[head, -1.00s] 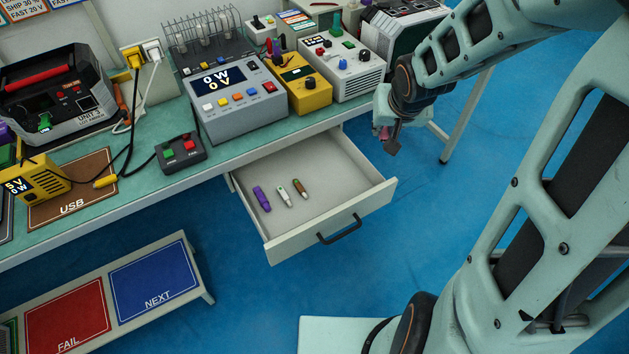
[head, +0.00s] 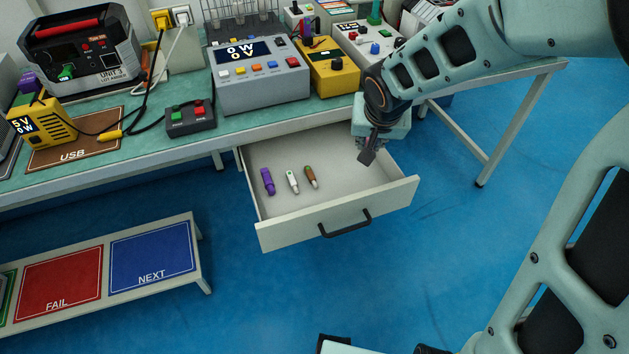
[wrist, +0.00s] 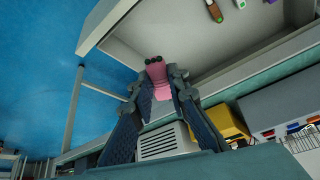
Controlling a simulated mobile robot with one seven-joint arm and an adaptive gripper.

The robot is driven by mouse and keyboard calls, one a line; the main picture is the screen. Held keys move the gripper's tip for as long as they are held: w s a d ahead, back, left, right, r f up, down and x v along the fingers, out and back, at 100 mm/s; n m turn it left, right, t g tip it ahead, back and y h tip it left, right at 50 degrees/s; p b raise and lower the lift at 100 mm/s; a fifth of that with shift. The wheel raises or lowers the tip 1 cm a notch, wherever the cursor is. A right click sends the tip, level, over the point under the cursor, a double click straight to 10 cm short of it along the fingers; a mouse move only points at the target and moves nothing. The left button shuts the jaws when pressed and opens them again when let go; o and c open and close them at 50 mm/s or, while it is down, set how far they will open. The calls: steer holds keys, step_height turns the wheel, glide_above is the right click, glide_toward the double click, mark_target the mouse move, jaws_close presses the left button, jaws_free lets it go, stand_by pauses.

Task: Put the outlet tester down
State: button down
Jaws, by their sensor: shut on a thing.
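My gripper (head: 368,153) hangs over the right part of the open drawer (head: 290,233) in the head view. In the wrist view my gripper (wrist: 159,92) is shut on a pink outlet tester (wrist: 157,73), with small dark prongs at its far end. The tester is hard to make out in the head view, where the gripper covers it. The tester appears above the drawer and apart from its floor, though the exact height is hard to tell.
A purple stick (head: 267,181), a white stick (head: 292,181) and a brown stick (head: 311,176) lie in the drawer's left half. Its right half is bare. The bench with a grey meter box (head: 260,85) and yellow box (head: 330,70) stands behind. A low shelf with a blue NEXT mat (head: 150,258) is at left.

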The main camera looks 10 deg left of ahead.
steer(key=s+a+f+b, duration=0.2)
steer(key=a+f+b, duration=0.3)
steer(key=a, duration=0.4)
glide_toward(361, 170)
steer(key=shift+w+a+f+n+b, duration=0.2)
steer(key=shift+w+a, duration=0.1)
steer(key=shift+w, duration=0.15)
steer(key=shift+w+a+f+n+b, duration=0.1)
steer(key=shift+w+a+n, duration=0.15)
steer(key=shift+w, duration=0.2)
steer(key=shift+w+d+f, duration=0.35)
steer(key=shift+w+f, duration=0.1)
steer(key=shift+f, duration=0.15)
steer(key=shift+w+f+b, duration=0.15)
steer(key=shift+f+b, duration=0.55)
steer(key=shift+f, duration=0.9)
